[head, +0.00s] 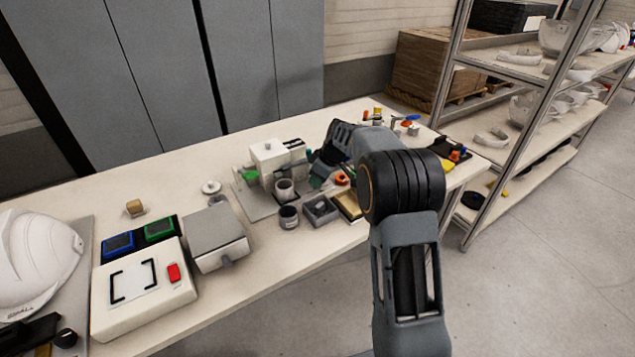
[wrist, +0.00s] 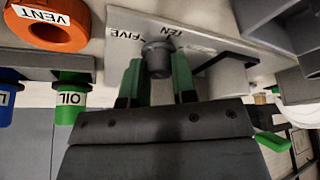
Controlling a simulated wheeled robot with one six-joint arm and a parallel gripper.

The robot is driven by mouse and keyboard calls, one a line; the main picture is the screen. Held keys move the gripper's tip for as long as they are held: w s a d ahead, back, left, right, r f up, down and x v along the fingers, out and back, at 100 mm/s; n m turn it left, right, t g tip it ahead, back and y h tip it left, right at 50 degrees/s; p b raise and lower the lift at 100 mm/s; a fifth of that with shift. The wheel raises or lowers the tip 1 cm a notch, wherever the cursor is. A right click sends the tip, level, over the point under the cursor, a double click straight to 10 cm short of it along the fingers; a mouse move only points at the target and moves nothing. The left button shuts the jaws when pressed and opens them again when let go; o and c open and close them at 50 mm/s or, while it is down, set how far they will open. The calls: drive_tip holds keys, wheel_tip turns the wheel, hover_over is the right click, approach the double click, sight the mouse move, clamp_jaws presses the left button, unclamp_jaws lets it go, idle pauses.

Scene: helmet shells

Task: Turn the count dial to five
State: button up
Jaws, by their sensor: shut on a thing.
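The count dial (wrist: 158,57) is a small dark grey round knob on a light grey plate (wrist: 205,40) in the wrist view. The words FIVE and TEN are printed upside down on the plate, FIVE left of the knob and TEN just above it. My gripper (wrist: 158,72) has its two green fingers on either side of the knob and is shut on it. I cannot tell which word the dial points at. In the head view my gripper (head: 319,178) is partly hidden by my arm, and I cannot make out the dial there.
Near my gripper are an orange VENT ring (wrist: 48,22), a green OIL piece (wrist: 72,95) and a blue piece (wrist: 8,88). The bench (head: 175,315) also holds a white helmet (head: 35,255), a grey box (head: 215,232) and a grey bin (head: 322,212). A shelf rack stands right.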

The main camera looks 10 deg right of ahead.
drive_tip(key=shift+n+g, duration=0.3)
drive_tip(key=shift+n, duration=0.8)
drive_tip(key=shift+y, duration=0.3)
drive_tip(key=o, duration=0.9)
drive_tip(key=p+v, duration=0.1)
drive_tip(key=v, duration=1.2)
drive_tip(key=shift+w+d+r, duration=0.1)
drive_tip(key=shift+r, duration=0.35)
